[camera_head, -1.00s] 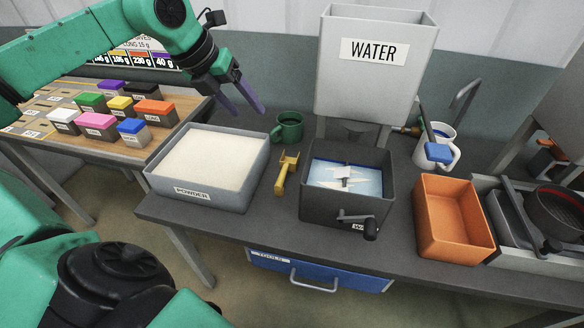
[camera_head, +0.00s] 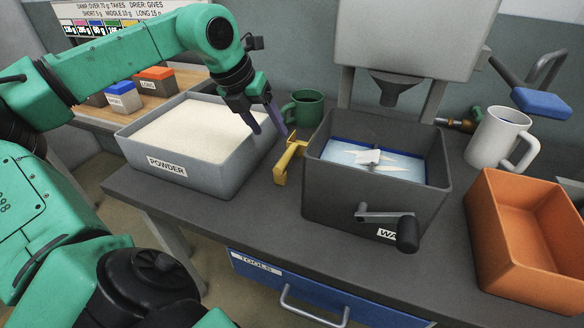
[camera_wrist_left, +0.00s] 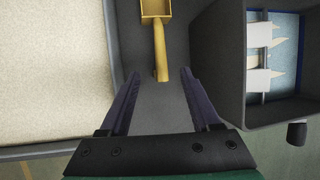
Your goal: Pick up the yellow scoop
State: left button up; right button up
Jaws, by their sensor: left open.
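The yellow scoop (camera_head: 287,160) lies on the dark worktop between the powder bin and the mixer box. In the left wrist view the scoop (camera_wrist_left: 161,50) points its handle down the picture, toward the gap between my fingers, with its square bowl at the top edge. My left gripper (camera_head: 270,130) is open and empty, close to the scoop in the head view. In the left wrist view its two fingers (camera_wrist_left: 158,100) spread to either side of the handle's lower end. Whether they are down at the handle's height I cannot tell. My right gripper is not in view.
The grey powder bin (camera_head: 207,168) stands left of the scoop, the dark mixer box (camera_head: 340,200) with a crank close on its right. A green mug (camera_head: 305,108) stands behind. A white mug (camera_head: 497,138) and an orange bin (camera_head: 535,258) are further right.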

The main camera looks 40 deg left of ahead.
aim_at(286, 153)
pick_arm(q)
jog(key=p+x, duration=0.1)
jog(key=x, duration=0.6)
jog(key=shift+w+f, duration=0.3)
jog(key=p+x, duration=0.2)
jog(key=x, duration=0.1)
jog(key=shift+w, duration=0.3)
jog(key=shift+w+a+f+b, duration=0.15)
jog(key=shift+f+b, duration=0.25)
jog(key=shift+f, duration=0.2)
jog(key=shift+w+f, duration=0.25)
jog(key=shift+f, duration=0.25)
grip_shut()
